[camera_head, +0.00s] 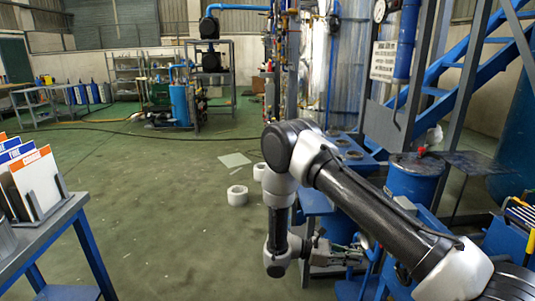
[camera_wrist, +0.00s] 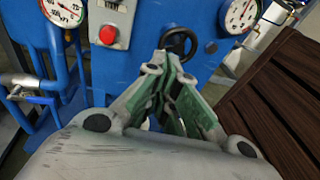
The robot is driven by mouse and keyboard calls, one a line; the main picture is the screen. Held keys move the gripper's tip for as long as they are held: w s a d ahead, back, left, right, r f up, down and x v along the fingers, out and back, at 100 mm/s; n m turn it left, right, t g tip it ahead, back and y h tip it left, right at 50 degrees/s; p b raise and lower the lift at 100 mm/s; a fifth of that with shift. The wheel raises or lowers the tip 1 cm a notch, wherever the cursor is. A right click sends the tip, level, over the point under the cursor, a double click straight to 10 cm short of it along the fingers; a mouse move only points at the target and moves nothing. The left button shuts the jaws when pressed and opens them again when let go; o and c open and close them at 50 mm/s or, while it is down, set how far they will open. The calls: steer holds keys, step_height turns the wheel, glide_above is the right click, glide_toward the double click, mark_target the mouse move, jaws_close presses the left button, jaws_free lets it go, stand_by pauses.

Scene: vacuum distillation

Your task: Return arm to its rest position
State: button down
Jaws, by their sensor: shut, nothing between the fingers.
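My arm reaches from the lower right of the head view up to a bent elbow, then down to the wrist. My gripper (camera_head: 352,254) points right there, low beside blue equipment, partly hard to make out against it. In the wrist view my gripper (camera_wrist: 171,62) has its green-padded fingers together at the tips, with nothing between them. Behind the fingertips is a blue panel (camera_wrist: 202,68) with a black handwheel (camera_wrist: 180,40); I cannot tell whether the fingers touch it.
The panel bears a red button (camera_wrist: 108,34), a left gauge (camera_wrist: 62,10) and a right gauge (camera_wrist: 240,14). A blue drum (camera_head: 413,180) stands behind my arm. A table with signs (camera_head: 38,182) is at left. Green floor (camera_head: 150,210) between is mostly clear, with white rings (camera_head: 237,195).

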steer(key=s+d+r+m+t+y, duration=0.2)
steer(key=s+r+m+y, duration=0.3)
steer(key=r, duration=0.7)
steer(key=s+d+r+m+t+y, duration=0.2)
steer(key=s+r+m+y, duration=0.3)
steer(key=s+r, duration=0.4)
steer(key=s+d+r+m+t+y, duration=0.3)
steer(key=s+r+m+y, duration=0.3)
steer(key=r, duration=0.9)
steer(key=shift+s+r+m, duration=0.3)
steer(key=shift+s, duration=0.45)
steer(key=shift+d, duration=0.1)
